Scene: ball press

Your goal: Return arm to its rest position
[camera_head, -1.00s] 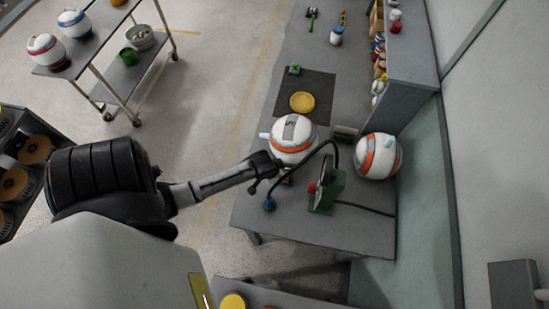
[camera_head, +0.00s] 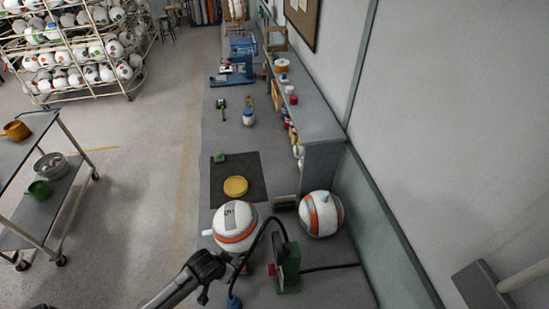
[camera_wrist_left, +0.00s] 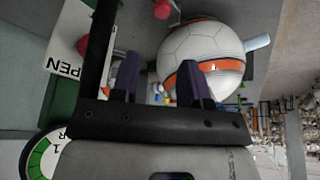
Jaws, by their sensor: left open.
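My left arm comes in from the bottom of the head view. Its gripper (camera_head: 218,266) is beside a white and orange ball (camera_head: 234,222) on the bench, at the ball's near left. The wrist view shows the two dark fingers (camera_wrist_left: 158,76) apart with nothing held between them. The same ball (camera_wrist_left: 205,50), with a pale blue peg at its side, shows beyond the fingertips. Whether a finger touches the ball cannot be told. A green press stand (camera_head: 288,268) with a black hose is close to the right of the gripper. My right gripper is not in view.
A second ball (camera_head: 321,214) sits right of the stand by the wall. A yellow disc (camera_head: 235,186) lies on a dark mat (camera_head: 250,162) farther along the bench. A round gauge (camera_wrist_left: 38,158) is close to the wrist. A metal cart (camera_head: 25,205) stands left, with open floor between.

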